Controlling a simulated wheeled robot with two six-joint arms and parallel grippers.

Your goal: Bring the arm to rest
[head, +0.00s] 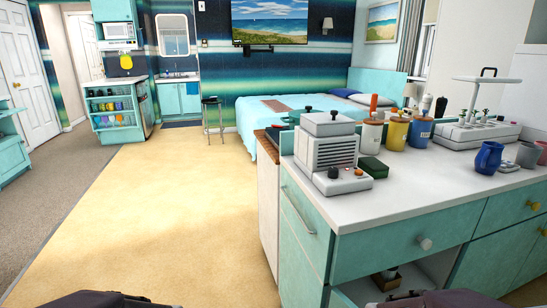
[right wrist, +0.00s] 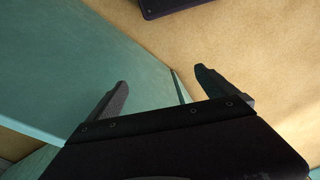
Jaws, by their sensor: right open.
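My right gripper (right wrist: 162,84) shows in the right wrist view with its two dark fingers spread apart and nothing between them. It is over the tan floor (right wrist: 245,55), close to a teal cabinet panel (right wrist: 75,55) on the left of that view. In the head view only dark parts of my two arms show at the bottom edge. No gripper fingers can be seen there, and my left gripper is out of sight.
A teal counter with a white top (head: 425,190) stands close on the right, with a grey-white machine (head: 330,150), several canisters and a blue jug (head: 488,157). A lower compartment (head: 385,285) is open. The tan floor (head: 165,210) at centre left is clear. A bed (head: 300,108) stands beyond.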

